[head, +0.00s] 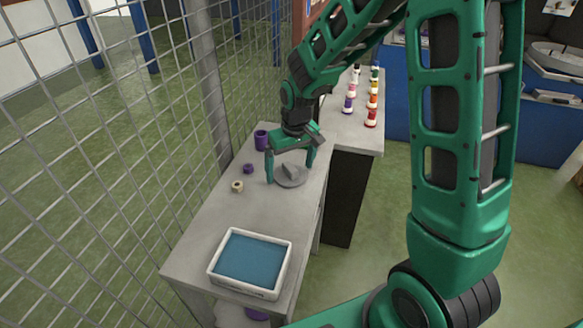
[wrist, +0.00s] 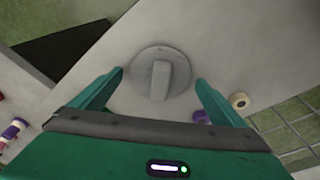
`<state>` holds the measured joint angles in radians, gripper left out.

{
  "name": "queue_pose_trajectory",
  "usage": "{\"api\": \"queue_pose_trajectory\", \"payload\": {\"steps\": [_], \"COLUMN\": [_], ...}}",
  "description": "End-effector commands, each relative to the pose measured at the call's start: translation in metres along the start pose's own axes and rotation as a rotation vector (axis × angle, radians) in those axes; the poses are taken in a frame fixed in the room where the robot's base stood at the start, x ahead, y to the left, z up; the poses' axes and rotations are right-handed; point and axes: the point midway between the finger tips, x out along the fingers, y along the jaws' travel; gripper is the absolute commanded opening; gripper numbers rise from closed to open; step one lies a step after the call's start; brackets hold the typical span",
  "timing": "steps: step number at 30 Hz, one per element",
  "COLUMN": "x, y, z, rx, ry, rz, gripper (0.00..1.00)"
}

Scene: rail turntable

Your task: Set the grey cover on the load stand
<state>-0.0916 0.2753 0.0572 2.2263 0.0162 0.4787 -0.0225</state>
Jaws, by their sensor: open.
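The grey cover (head: 291,180) is a flat round disc with a raised block-like grip. It lies flat on the grey table, and it also shows in the wrist view (wrist: 176,60). My gripper (head: 290,174) is open and empty, pointing down over the cover. In the wrist view its two fingertips (wrist: 158,80) lie on either side of the cover's raised grip, apart from it. The remaining height between fingers and cover is hard to tell. I cannot tell which thing is the load stand.
A white tray (head: 214,266) with a blue inside stands at the table's near end. A purple cup (head: 261,140), a small purple ring (head: 248,169) and a cream spool (head: 237,186) stand left of the cover. A wire fence runs along the left. Several coloured bottles stand behind.

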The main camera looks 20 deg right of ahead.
Motion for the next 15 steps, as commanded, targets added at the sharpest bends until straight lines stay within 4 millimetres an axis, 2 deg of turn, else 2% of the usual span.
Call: {"api": "queue_pose_trajectory", "payload": {"steps": [5,15], "x": [-0.024,-0.090], "y": [0.000,0.001], "z": [-0.001,-0.001], "rx": [0.000,0.001], "ry": [0.006,0.006], "rz": [0.000,0.000], "gripper": [0.95,0.95]}}
